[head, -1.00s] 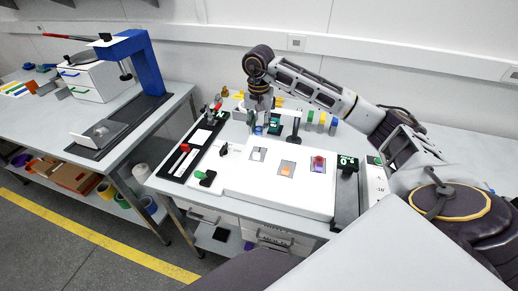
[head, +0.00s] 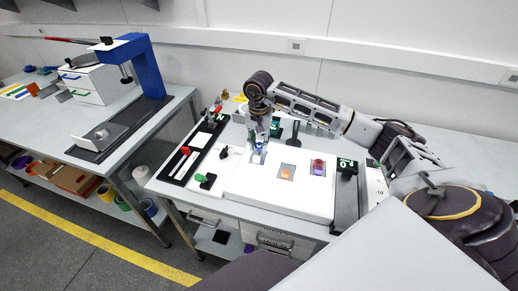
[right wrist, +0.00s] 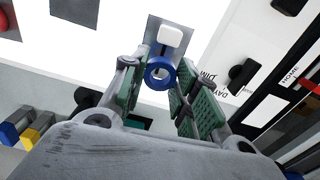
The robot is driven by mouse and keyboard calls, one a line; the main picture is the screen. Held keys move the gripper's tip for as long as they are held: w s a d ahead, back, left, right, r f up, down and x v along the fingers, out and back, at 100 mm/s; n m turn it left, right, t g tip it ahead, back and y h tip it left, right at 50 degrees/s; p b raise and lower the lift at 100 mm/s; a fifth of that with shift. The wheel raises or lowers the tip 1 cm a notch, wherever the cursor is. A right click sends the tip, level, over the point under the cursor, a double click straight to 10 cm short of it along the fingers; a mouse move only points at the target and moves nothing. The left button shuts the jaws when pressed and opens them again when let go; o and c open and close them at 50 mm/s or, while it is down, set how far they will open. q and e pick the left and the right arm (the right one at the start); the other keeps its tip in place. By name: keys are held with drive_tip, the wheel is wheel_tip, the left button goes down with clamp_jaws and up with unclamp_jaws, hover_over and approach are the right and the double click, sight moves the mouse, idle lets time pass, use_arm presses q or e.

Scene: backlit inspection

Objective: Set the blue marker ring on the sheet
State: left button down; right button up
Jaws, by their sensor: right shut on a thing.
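My right gripper (head: 259,143) is over the far left part of the white light panel (head: 245,187). It is shut on the blue marker ring (right wrist: 160,73), which sits between the green-padded fingertips in the right wrist view. In the head view the ring is mostly hidden by the fingers. Under it lies a grey sheet (right wrist: 153,28) with a white rounded piece (right wrist: 171,35) on it. The ring overlaps the sheet's near edge in the wrist view; I cannot tell whether it touches. My left gripper is out of view.
Two more grey sheets lie on the panel, one with an orange piece (head: 286,175), one with a purple-red piece (head: 318,168). A black post (head: 295,133) stands behind the panel.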

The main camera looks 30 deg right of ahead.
sight(259, 145)
drive_tip(key=shift+f, duration=1.55)
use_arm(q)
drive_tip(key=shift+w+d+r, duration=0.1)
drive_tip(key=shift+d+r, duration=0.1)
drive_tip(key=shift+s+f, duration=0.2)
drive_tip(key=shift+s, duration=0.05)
use_arm(e)
drive_tip(key=shift+f, duration=0.15)
drive_tip(key=o, duration=0.7)
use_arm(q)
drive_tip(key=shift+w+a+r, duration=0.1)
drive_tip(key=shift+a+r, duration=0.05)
use_arm(e)
drive_tip(key=shift+r, duration=0.3)
wheel_tip(259, 145, up, 11)
drive_tip(key=shift+f+b, duration=0.2)
drive_tip(key=shift+b, duration=0.25)
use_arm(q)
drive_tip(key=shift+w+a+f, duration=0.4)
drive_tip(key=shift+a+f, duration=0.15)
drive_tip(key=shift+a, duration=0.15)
use_arm(e)
drive_tip(key=shift+r, duration=0.6)
